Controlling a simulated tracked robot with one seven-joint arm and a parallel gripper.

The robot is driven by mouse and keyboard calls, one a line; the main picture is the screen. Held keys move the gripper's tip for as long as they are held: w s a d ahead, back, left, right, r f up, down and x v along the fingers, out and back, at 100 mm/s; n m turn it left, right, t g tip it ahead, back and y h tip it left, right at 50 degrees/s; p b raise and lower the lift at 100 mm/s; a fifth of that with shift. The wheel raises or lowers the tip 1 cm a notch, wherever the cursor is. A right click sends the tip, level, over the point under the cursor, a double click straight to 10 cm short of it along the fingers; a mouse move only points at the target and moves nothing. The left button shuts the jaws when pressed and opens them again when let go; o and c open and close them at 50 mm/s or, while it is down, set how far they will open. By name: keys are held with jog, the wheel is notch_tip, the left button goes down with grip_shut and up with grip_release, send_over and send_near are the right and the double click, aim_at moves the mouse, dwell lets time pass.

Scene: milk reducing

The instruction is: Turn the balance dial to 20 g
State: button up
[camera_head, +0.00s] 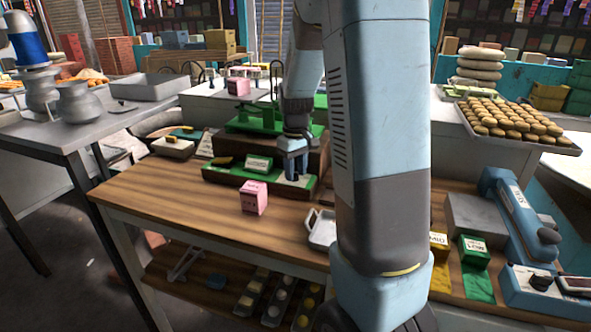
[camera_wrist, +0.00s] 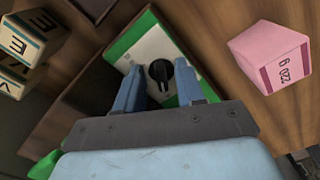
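The balance dial (camera_wrist: 160,72) is a small black knob on a white plate (camera_wrist: 148,50) set in a green base. My gripper (camera_wrist: 158,85) is open, with one blue finger on each side of the dial in the wrist view. The fingers show gaps to the knob; I cannot tell how far above the plate they are. In the head view my gripper (camera_head: 294,170) points down over the right end of the green balance base (camera_head: 232,178). The dial is hidden there behind the fingers. The dial's scale marks are too small to read.
A pink carton (camera_head: 253,197) marked 220 g in the wrist view (camera_wrist: 270,58) stands on the wooden table (camera_head: 180,205) before the balance. A metal tray (camera_head: 322,229) lies nearer. The yellow MID block (camera_head: 438,246) and green LOW block (camera_head: 474,250) are at right. Table space front-left is clear.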

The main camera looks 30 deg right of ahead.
grip_shut()
